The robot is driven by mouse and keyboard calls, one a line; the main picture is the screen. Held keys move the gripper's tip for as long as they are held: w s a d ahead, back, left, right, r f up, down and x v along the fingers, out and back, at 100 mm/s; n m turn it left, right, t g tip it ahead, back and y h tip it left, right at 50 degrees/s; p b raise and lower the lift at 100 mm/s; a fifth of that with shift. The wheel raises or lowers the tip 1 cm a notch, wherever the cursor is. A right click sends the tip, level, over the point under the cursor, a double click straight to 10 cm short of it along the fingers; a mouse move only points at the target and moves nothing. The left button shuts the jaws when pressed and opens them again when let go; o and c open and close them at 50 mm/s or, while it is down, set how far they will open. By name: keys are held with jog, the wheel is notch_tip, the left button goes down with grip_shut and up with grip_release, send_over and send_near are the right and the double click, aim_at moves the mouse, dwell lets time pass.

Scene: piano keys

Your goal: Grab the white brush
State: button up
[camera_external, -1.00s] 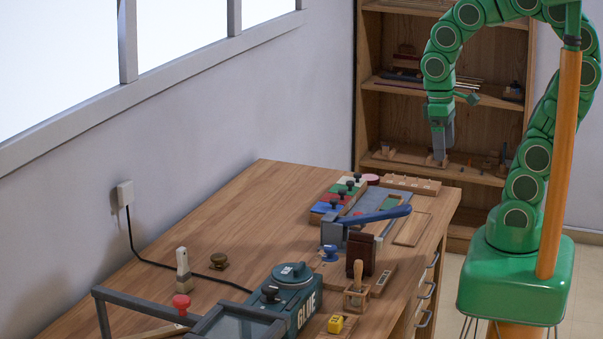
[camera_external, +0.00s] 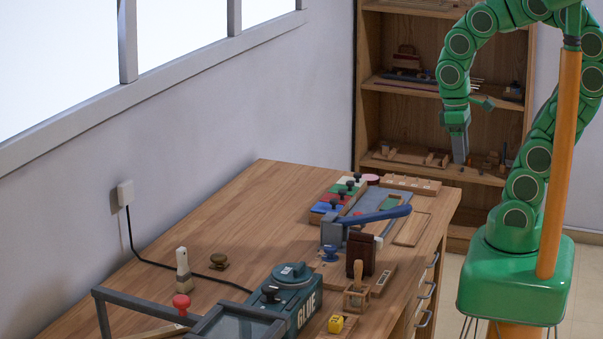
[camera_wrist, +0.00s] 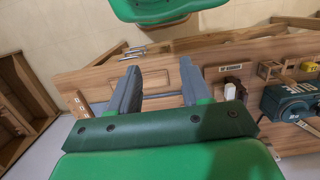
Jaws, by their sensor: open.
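The white brush (camera_external: 183,268) stands upright on the left part of the wooden table in the external view, near the wall. It is pale and narrows toward the top. My gripper (camera_external: 461,157) hangs pointing down in front of the shelf, beyond the table's far right corner. It is far from the brush and touches nothing that I can see. In the wrist view my gripper (camera_wrist: 155,70) has its two grey fingers apart, with nothing between them. I cannot make out the brush for certain in the wrist view.
Around the brush are a brown knob (camera_external: 218,261), a red-knobbed stamp (camera_external: 181,304), a grey frame and a green glue box (camera_external: 290,292). A blue-handled press (camera_external: 375,215) stands farther right. The table's far left part is clear. A wooden shelf (camera_external: 375,115) stands behind.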

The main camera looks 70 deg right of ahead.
jog(key=w+a+r+t+h, duration=0.1)
jog(key=w+r+t, duration=0.3)
jog(key=w, duration=1)
jog(key=w+r+t, duration=0.3)
jog(key=w+r, duration=0.1)
jog(key=w, duration=0.9)
jog(key=w+a+r+t+h, duration=0.1)
jog(key=w+r+t, duration=0.3)
jog(key=w, duration=1)
jog(key=w+a+n+t+y, duration=0.1)
jog(key=w+a+n+t, duration=0.15)
jog(key=w, duration=0.55)
jog(key=w+a+n+t+y, duration=0.15)
jog(key=w+a, duration=0.25)
jog(key=w, duration=0.4)
jog(key=w+a+f+n+y, duration=0.4)
jog(key=w+a+f, duration=0.2)
jog(key=w+a, duration=0.15)
jog(key=n+g+y, duration=0.9)
jog(key=g, duration=0.3)
send_near(178, 258)
jog(key=x, duration=0.2)
jog(key=shift+x, duration=4.2)
grip_shut()
